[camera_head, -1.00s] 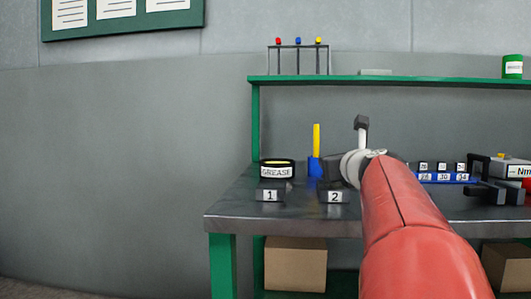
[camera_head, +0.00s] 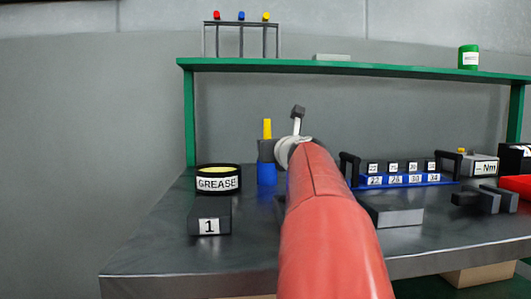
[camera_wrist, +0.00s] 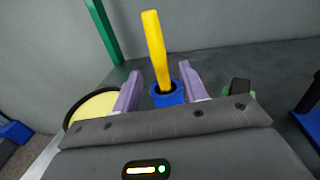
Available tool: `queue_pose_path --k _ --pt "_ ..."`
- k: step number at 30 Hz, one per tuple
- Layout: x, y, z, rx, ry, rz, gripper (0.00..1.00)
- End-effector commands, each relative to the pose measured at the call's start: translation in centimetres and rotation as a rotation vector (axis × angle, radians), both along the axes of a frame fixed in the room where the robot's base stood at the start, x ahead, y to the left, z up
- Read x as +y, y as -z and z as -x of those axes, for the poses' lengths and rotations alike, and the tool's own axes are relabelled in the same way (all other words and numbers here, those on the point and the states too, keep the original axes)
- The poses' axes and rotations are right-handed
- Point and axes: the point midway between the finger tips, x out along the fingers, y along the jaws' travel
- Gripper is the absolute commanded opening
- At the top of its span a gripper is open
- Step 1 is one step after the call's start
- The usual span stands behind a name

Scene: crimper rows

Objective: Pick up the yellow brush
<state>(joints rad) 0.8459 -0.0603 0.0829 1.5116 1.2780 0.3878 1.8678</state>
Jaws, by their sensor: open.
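The yellow brush (camera_head: 267,128) stands upright in a blue holder (camera_head: 266,173) on the bench, just right of the grease tin. In the wrist view the yellow brush (camera_wrist: 154,50) rises from the blue holder (camera_wrist: 167,97), between and beyond the two purple fingers. My gripper (camera_wrist: 163,88) is open, with a finger to either side of the holder, and nothing is gripped. In the head view my red arm reaches over the bench, and my wrist partly covers the brush and holder. The fingertips are hidden there.
The grease tin (camera_head: 218,179) and a dark block marked 1 (camera_head: 210,216) stand to the left. A blue rack (camera_head: 400,181) with numbered parts is at the right. A green shelf (camera_head: 340,67) runs above the bench. The front left of the bench top (camera_head: 170,250) is clear.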

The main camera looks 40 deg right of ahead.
Motion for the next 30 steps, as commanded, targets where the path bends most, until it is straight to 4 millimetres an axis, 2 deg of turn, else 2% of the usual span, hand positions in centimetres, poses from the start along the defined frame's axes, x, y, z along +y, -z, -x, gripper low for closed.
queue_pose_path --k 10,20,27,30 --pt "-1.9 -0.5 -4.4 0.001 0.0 -0.001 0.43" --pt "-2.0 -0.5 -4.9 0.0 0.0 0.0 0.42" --pt "-2.1 -0.5 -4.9 0.0 0.0 0.0 0.1" --pt "-2.0 -0.4 -4.9 0.0 0.0 0.0 0.0"
